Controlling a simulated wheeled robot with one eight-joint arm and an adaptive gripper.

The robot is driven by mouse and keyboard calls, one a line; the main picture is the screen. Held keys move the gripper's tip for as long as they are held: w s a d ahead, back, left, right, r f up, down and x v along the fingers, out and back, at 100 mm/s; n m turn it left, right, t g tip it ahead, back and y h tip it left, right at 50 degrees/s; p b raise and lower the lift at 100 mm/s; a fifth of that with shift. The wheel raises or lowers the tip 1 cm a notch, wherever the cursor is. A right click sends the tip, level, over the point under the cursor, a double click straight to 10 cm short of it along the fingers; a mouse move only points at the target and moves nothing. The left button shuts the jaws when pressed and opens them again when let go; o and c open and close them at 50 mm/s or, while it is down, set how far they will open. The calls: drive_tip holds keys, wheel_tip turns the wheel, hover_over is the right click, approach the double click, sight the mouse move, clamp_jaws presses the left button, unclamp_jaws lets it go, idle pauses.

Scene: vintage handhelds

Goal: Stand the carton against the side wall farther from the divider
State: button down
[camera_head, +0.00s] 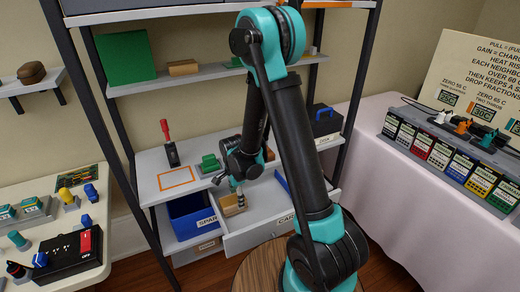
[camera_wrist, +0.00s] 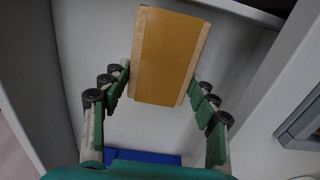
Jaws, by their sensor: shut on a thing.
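The carton (camera_wrist: 166,55) is a tan-orange box with paler edges. In the wrist view it sits between the fingers of my gripper (camera_wrist: 161,84), which is shut on it. In the head view the carton (camera_head: 231,204) is inside the open drawer (camera_head: 262,231), near its left side, below my gripper (camera_head: 238,189). A blue divider (camera_head: 283,183) stands in the drawer to the right of the carton, with a gap between. A blue strip (camera_wrist: 145,157) at the bottom of the wrist view looks like that divider. I cannot tell whether the carton touches the left wall or the drawer floor.
A blue bin (camera_head: 190,216) stands left of the drawer. On the worktop are a green block (camera_head: 210,163), an orange outline (camera_head: 175,178) and a red-handled lever (camera_head: 170,146). My arm hides part of the drawer's right side.

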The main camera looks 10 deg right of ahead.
drive_tip(key=shift+f, duration=0.55)
drive_tip(key=shift+c, duration=2)
unclamp_jaws()
